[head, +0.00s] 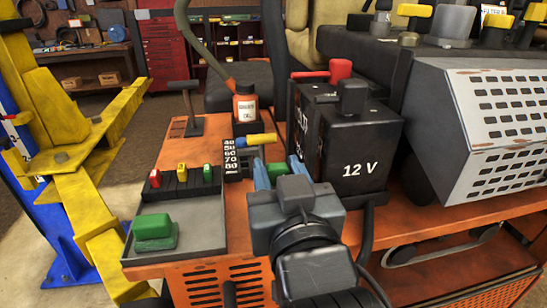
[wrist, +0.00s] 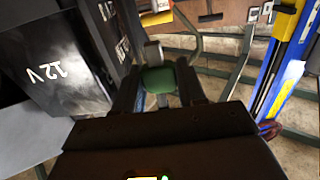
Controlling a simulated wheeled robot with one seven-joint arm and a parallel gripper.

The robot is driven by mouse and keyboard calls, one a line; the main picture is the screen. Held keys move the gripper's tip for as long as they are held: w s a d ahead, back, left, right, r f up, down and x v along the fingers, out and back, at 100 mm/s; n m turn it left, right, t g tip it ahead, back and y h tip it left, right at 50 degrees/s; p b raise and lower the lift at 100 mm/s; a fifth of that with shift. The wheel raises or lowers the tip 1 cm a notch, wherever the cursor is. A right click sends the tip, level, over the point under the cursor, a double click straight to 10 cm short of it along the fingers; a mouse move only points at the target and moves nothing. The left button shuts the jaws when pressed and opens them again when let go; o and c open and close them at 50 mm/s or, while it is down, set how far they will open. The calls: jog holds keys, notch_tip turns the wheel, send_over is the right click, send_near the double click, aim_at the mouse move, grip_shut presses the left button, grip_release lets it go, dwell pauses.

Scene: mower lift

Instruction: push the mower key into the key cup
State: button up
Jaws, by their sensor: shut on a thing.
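My gripper (head: 270,178) is over the orange mower deck, just left of the black battery. It is shut on the mower key (wrist: 159,80), whose green head sits between the dark fingers in the wrist view. A grey part of the key shows beyond the head. In the head view the fingers look blue, and only a little green shows between them. I cannot clearly make out the key cup in either view; my gripper and wrist cover part of the deck. I cannot tell whether the key touches anything.
The 12 V battery (head: 352,135) stands close at the right. A numbered scale with a yellow-ended lever (head: 257,140) and an orange bottle (head: 245,103) are behind. A tray (head: 205,240) with a green block (head: 155,231) and a fuse row lies left. A yellow lift arm (head: 85,190) borders the left.

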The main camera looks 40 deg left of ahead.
jog(key=shift+f+b, duration=1.95)
jog(key=shift+f, duration=0.25)
jog(key=shift+s+d, duration=0.1)
jog(key=shift+d, duration=0.05)
jog(key=shift+f+b, duration=0.7)
jog(key=shift+f, duration=0.55)
jog(key=o, duration=1.1)
jog(key=shift+b+v, duration=0.65)
jog(key=shift+v, duration=3.25)
